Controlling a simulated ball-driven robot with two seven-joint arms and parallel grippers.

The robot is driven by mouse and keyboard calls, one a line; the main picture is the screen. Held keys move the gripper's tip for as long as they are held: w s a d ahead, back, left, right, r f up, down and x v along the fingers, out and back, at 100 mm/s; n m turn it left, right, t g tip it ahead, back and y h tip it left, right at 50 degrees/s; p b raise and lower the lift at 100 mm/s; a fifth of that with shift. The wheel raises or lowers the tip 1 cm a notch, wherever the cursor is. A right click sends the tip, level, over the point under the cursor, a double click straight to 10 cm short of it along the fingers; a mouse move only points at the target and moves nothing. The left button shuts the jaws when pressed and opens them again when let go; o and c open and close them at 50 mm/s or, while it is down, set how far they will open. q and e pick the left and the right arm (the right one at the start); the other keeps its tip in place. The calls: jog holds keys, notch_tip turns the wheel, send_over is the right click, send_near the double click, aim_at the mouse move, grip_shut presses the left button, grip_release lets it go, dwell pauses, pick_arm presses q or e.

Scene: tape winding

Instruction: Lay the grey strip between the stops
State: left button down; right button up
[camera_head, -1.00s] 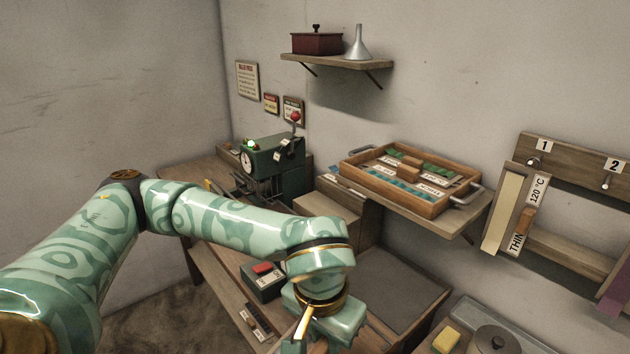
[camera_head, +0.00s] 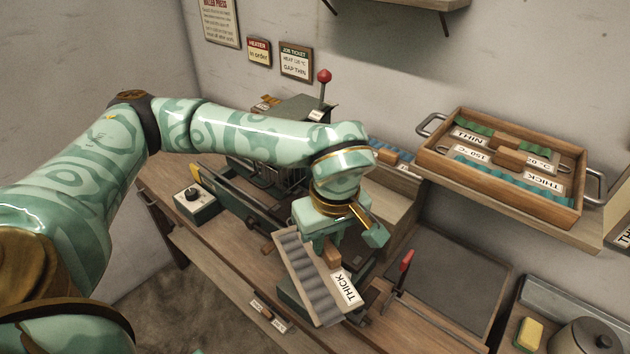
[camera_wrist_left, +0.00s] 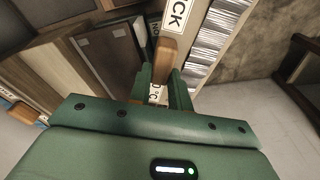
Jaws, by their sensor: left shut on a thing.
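My left gripper (camera_head: 328,238) is shut on the wooden handle (camera_head: 333,255) of a board carrying a ridged grey strip (camera_head: 303,272) and a label reading THICK. The board is tilted, over the bench beside the green press (camera_head: 293,108). In the left wrist view the fingers (camera_wrist_left: 166,88) close on the wooden handle (camera_wrist_left: 166,58), with the grey ridges (camera_wrist_left: 208,48) to its right. A dark green block shows partly under the board; I cannot tell whether they touch. I cannot make out the stops. My right gripper is not in view.
A wooden tray (camera_head: 427,160) with green and teal strips sits on a shelf at right. A red-handled lever (camera_head: 405,262) stands right of the board. A job ticket (camera_head: 296,62) reads GAP THIN. A dark flat panel (camera_head: 455,275), yellow block (camera_head: 529,333) and pot (camera_head: 583,338) are at right.

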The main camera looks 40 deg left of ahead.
pick_arm(q)
jog(key=w+a+r+m+h+p, duration=0.1)
jog(key=w+a+m, duration=0.3)
jog(key=m, duration=1.2)
jog(key=w+a+r+m+h+p, duration=0.1)
jog(key=w+a+m+h, duration=0.2)
jog(key=m, duration=1.2)
jog(key=shift+g+y, duration=0.4)
jog(key=shift+y, duration=0.2)
jog(key=f+b, duration=0.4)
jog(key=f, duration=0.1)
jog(key=w+f+b, duration=0.1)
jog(key=f+b, duration=0.1)
jog(key=b, duration=0.1)
jog(key=shift+a+f, duration=0.1)
jog(key=shift+f, duration=0.3)
jog(key=shift+r, duration=0.1)
jog(key=shift+f, duration=0.45)
